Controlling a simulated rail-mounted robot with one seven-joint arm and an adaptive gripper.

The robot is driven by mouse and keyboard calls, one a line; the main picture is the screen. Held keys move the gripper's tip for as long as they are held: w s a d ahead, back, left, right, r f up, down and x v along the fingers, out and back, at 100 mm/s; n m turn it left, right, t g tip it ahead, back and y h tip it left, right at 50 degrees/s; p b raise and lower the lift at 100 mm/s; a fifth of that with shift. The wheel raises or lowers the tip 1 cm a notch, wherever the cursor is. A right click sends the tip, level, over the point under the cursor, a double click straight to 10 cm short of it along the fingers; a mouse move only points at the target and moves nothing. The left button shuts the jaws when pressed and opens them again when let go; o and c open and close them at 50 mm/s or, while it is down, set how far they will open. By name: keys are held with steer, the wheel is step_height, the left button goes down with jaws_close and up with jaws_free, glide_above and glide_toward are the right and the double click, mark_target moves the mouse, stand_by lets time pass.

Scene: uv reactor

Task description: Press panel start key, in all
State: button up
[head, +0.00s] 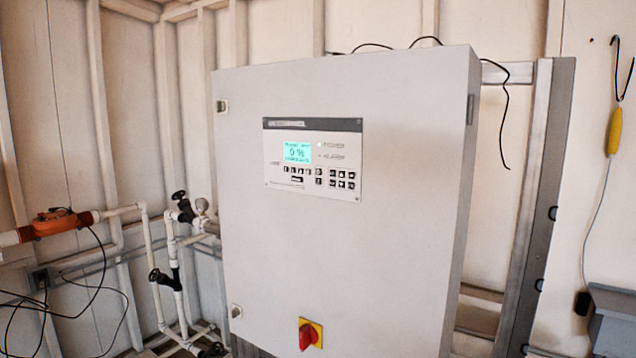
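A control panel (343,176) is set in the upper middle of the front door of a large grey-white cabinet (260,240). The panel has a lit teal display (297,152) reading 0 % and small lines of text too small to read. Below and right of the display are several small dark keys (342,180); their labels are too small to read, so I cannot tell which one is the start key. Two small indicator spots sit right of the display. My gripper is not in view.
A red rotary switch (309,334) on a yellow plate is low on the cabinet door. White pipes (152,250) with black valves and an orange fitting (55,222) stand at the left. A yellow-handled hook tool (614,130) hangs at the right. The space before the panel looks clear.

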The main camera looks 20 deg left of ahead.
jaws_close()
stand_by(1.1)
